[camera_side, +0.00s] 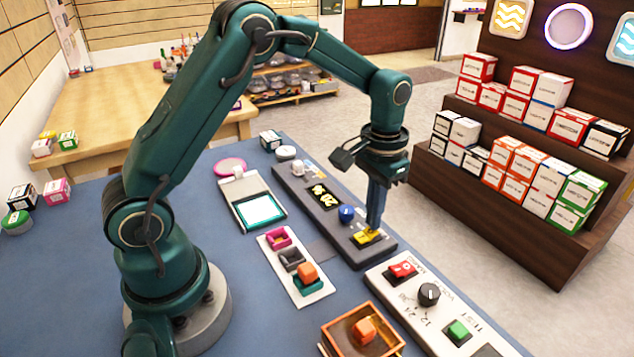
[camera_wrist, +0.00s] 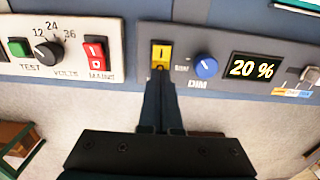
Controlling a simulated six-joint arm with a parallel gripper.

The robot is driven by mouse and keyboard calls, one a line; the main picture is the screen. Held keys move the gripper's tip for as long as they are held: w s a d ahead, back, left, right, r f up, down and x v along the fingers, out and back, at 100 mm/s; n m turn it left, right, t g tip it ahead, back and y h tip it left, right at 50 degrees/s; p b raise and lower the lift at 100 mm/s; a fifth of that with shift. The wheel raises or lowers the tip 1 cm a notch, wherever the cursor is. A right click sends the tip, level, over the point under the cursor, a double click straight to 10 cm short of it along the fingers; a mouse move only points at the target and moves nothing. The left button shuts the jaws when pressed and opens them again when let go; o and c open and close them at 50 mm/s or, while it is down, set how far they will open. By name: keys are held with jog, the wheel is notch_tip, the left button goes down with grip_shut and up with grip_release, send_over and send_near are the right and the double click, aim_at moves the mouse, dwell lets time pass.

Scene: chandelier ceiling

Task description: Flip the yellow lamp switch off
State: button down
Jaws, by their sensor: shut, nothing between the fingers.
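The yellow lamp switch (camera_side: 364,238) is at the near end of a dark grey panel, beside a blue DIM knob (camera_side: 346,213). In the wrist view the yellow switch (camera_wrist: 161,50) shows a dark line mark, and its lower edge is hidden by my fingertips. My gripper (camera_side: 374,227) is shut and empty, pointing down at the switch. Its tips (camera_wrist: 161,72) overlap the switch's lower end and look touching or very close. The display (camera_wrist: 255,68) on the panel reads 20 %. Which way the switch is tilted is hard to tell.
A white panel (camera_side: 450,334) with a red rocker (camera_side: 403,269), black knob (camera_side: 429,294) and green button (camera_side: 458,330) stands close to the near right. A tray of coloured blocks (camera_side: 279,239) and an orange-rimmed box (camera_side: 330,331) lie left and in front.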

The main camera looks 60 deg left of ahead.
jog(key=shift+f, duration=0.6)
dwell(0.3)
jog(key=shift+r, duration=3.55)
